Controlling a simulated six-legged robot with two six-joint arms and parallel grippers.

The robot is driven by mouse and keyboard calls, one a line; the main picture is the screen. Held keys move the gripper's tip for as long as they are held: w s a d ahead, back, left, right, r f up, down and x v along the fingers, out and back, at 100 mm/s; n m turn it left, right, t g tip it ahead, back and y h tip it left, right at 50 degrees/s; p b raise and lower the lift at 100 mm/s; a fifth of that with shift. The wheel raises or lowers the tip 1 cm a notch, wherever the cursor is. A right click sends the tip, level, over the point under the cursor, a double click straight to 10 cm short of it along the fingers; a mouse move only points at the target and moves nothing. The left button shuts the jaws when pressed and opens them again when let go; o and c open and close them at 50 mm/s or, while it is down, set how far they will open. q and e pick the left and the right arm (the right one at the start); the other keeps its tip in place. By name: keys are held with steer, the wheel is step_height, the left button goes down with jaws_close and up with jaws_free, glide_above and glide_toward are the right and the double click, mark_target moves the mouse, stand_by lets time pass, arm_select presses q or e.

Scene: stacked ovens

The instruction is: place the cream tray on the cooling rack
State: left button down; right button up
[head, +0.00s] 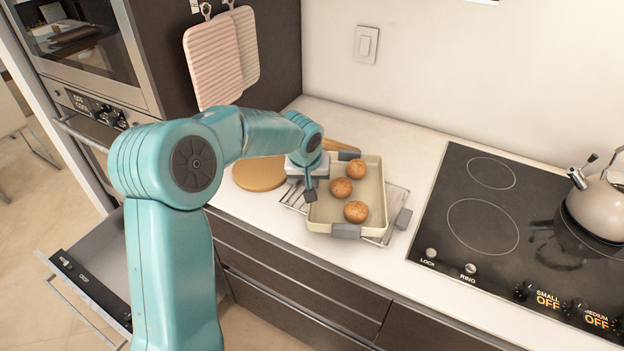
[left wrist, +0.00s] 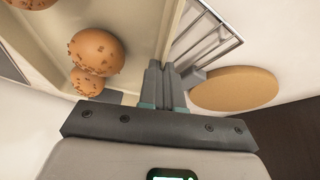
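The cream tray (head: 374,188) is a shallow rectangular pan with grey handles (head: 346,231) at its near and far ends. Several brown buns (head: 356,211) sit in it. The tray lies over the wire cooling rack (head: 396,198), whose bars show to its left and right; whether its whole base touches the rack is hidden. My left gripper (head: 309,192) is at the tray's left wall. In the left wrist view, its fingers (left wrist: 163,72) are close together on the tray's rim (left wrist: 176,25), with the rack (left wrist: 210,40) alongside. My right gripper is not in view.
A round wooden board (head: 259,174) lies left of the rack. A black cooktop (head: 470,190) with a kettle (head: 597,205) is to the right. An oven door (head: 95,262) hangs open at lower left.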

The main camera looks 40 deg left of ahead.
arm_select(q)
steer(key=c, duration=1.3)
jaws_free()
steer(key=shift+f, duration=0.1)
steer(key=shift+c, duration=0.2)
steer(key=shift+r, duration=0.25)
steer(key=v, duration=1.1)
steer(key=shift+r+b, duration=0.3)
steer(key=shift+r, duration=0.05)
steer(key=shift+s, duration=0.1)
steer(key=shift+s, duration=0.1)
